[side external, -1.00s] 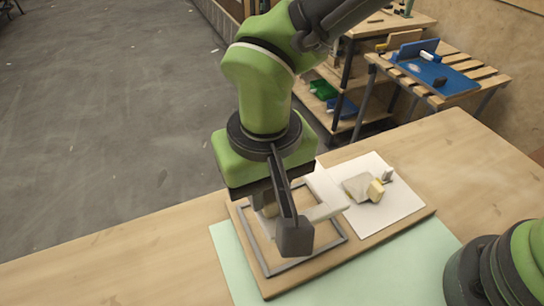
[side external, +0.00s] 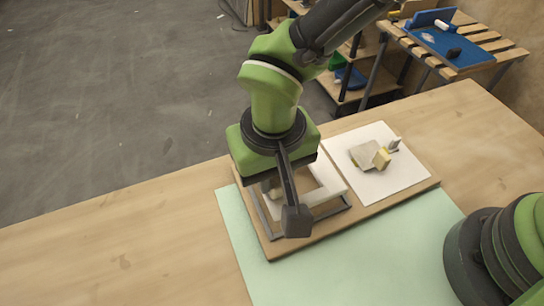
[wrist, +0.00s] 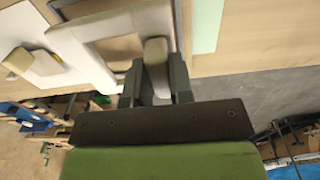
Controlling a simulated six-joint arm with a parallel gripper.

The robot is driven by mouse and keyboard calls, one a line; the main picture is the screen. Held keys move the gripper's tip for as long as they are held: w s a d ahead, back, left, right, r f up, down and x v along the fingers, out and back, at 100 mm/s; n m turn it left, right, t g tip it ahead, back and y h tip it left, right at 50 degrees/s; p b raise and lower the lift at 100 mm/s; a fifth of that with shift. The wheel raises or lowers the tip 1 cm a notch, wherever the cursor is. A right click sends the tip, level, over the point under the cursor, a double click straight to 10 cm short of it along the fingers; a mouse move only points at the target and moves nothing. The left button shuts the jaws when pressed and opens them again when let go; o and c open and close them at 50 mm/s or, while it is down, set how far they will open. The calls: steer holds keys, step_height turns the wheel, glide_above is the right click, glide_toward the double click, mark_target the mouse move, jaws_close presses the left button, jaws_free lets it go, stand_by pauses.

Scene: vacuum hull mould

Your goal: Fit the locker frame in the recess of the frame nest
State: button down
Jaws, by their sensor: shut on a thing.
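The locker frame (side external: 328,184) is a white, open rectangular frame. In the side view it lies over the grey-rimmed frame nest (side external: 333,212) on the wooden board, partly hidden by my arm. My gripper (wrist: 156,92) is shut on a pale block of the locker frame, with one finger on each side. The white frame (wrist: 88,42) extends left of the fingers in the wrist view. The nest's grey rim shows at the front and right of the white frame. I cannot tell whether the frame is in the recess or just above it.
Right of the nest, a white plate (side external: 392,182) bears a grey-beige piece with a yellow block (side external: 381,158). A pale green mat (side external: 385,256) lies in front of the board. The bench (side external: 90,250) is clear to the left. A slatted table with a blue board stands behind.

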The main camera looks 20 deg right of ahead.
steer(key=shift+f, duration=0.8)
steer(key=shift+f, duration=0.9)
stand_by(0.7)
steer(key=c, duration=0.9)
jaws_free()
steer(key=r, duration=1)
steer(key=shift+s, duration=0.2)
